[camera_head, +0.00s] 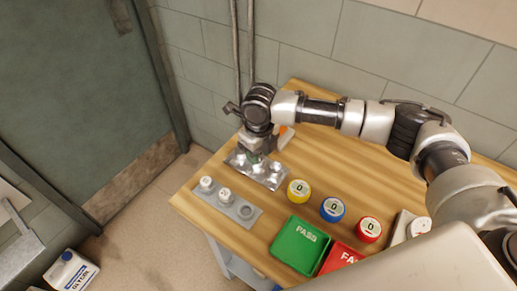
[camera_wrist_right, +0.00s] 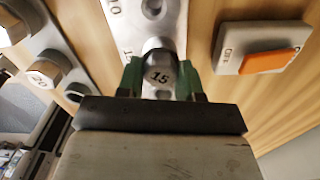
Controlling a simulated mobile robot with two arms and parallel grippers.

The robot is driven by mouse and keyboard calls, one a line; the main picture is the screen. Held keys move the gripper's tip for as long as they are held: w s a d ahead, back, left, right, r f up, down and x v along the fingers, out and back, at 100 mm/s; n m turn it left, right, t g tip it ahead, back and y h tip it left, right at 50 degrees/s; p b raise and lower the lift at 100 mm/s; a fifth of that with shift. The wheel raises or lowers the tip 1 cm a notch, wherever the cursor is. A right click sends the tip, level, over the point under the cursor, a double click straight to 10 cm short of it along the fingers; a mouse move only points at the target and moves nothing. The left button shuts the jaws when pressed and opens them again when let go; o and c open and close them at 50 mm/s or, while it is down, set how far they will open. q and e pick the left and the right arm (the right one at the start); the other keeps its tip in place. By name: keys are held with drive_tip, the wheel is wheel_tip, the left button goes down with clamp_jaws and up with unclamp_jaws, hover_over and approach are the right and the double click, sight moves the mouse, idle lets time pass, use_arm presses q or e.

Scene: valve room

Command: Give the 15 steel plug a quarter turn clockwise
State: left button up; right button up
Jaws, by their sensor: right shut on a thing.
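The steel plug marked 15 (camera_wrist_right: 160,76) sits at the near end of a steel plate (camera_wrist_right: 135,22) in the right wrist view. My right gripper (camera_wrist_right: 161,80) is around this plug, its green fingers shut on the plug's two sides. In the head view, my right gripper (camera_head: 254,154) reaches down over the left part of the steel plate (camera_head: 268,180), and hides the plug there. My left gripper is not in view.
A second plate (camera_head: 226,204) with white-topped plugs lies in front. Yellow (camera_head: 298,191), blue (camera_head: 333,209) and red (camera_head: 369,229) round pieces, a green PASS tray (camera_head: 283,258) and a red tray (camera_head: 345,252) stand to the right. A switch with an orange rocker (camera_wrist_right: 268,61) is beside the plate.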

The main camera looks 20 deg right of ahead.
drive_tip(key=shift+s+f+m+p, duration=0.1)
drive_tip(key=shift+s+m+p, duration=0.05)
drive_tip(key=shift+m+p, duration=0.45)
drive_tip(key=shift+f, duration=0.1)
idle(0.5)
drive_tip(key=shift+m+p, duration=1.4)
drive_tip(key=shift+p, duration=0.05)
drive_tip(key=shift+s+f+m, duration=0.1)
drive_tip(key=shift+m, duration=0.2)
drive_tip(key=shift+m+p, duration=0.9)
drive_tip(key=shift+p, duration=0.2)
drive_tip(key=shift+m+p, duration=0.35)
drive_tip(key=shift+m, duration=0.05)
idle(0.3)
